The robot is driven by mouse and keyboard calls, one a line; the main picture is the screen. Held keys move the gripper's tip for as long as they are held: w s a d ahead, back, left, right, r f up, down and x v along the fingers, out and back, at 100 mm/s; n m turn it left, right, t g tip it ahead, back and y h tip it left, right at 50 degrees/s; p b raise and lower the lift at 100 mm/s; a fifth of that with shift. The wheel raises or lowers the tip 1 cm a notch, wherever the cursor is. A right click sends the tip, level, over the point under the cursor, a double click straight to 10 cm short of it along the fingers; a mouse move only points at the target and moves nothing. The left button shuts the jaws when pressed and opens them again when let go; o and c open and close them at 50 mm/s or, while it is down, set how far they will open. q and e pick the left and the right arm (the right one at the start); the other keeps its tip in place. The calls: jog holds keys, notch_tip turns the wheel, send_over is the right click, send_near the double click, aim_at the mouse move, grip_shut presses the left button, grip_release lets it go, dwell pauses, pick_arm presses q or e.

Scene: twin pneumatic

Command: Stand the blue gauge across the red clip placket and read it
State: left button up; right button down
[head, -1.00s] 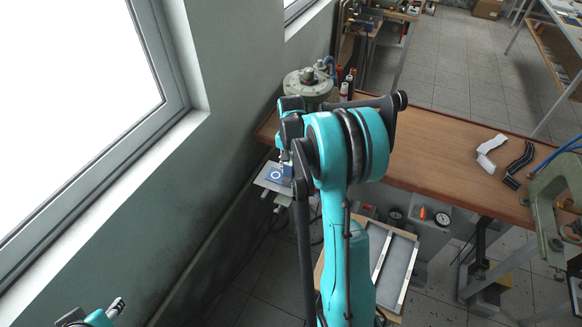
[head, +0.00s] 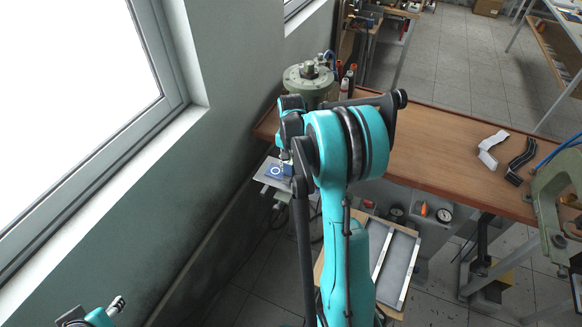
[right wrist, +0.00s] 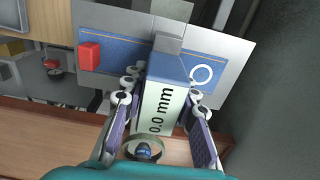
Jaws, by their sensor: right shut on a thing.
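My right gripper (right wrist: 164,106) is shut on the blue gauge (right wrist: 168,67), with a finger on each side of it. The gauge's pale face reads "0.0 mm". Its grey end (right wrist: 168,43) lies over the middle of a blue placket strip (right wrist: 122,55), crosswise to it. I cannot tell whether they touch. A red clip (right wrist: 89,56) sits at the strip's left end and a white ring mark at its right. In the head view, the strip's ringed end (head: 278,170) shows beside my right arm, which hides the gauge. My left gripper (head: 119,303) is small at the lower left, its fingers unclear.
The strip lies on a pale metal plate (right wrist: 108,18). A green round machine (head: 307,80) stands behind, on the wooden bench (head: 430,165). White (head: 490,150) and black (head: 520,163) strips lie at the bench's right. The wall closes off the left side.

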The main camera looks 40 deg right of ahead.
jog(key=shift+f+b, duration=0.45)
jog(key=shift+f, duration=0.1)
dwell(0.6)
jog(key=c, duration=1.1)
grip_release()
notch_tip(320, 180, up, 12)
jog(key=shift+r, duration=0.1)
jog(key=s+a+f+n+t+b, duration=0.1)
jog(key=s+a+n+t+b, duration=0.15)
jog(key=a, duration=0.45)
jog(key=s+a+f+n+t+b, duration=0.1)
jog(key=s+a+n+b, duration=0.25)
jog(key=a, duration=0.35)
jog(key=s+a+f+n+t+b, duration=0.1)
jog(key=s+a+f+n, duration=0.1)
jog(key=s+a, duration=0.1)
jog(key=s+a+f+n+t+b, duration=0.1)
jog(key=s+a+f+n, duration=0.1)
jog(key=s+a+f, duration=0.1)
jog(key=s+a+f+n+t+b, duration=0.1)
jog(key=s+a+f+n+b, duration=0.1)
jog(key=s+a+f, duration=0.1)
jog(key=shift+s+a+f+n+t, duration=0.15)
jog(key=shift+a+n+t, duration=0.2)
jog(key=shift+a, duration=0.5)
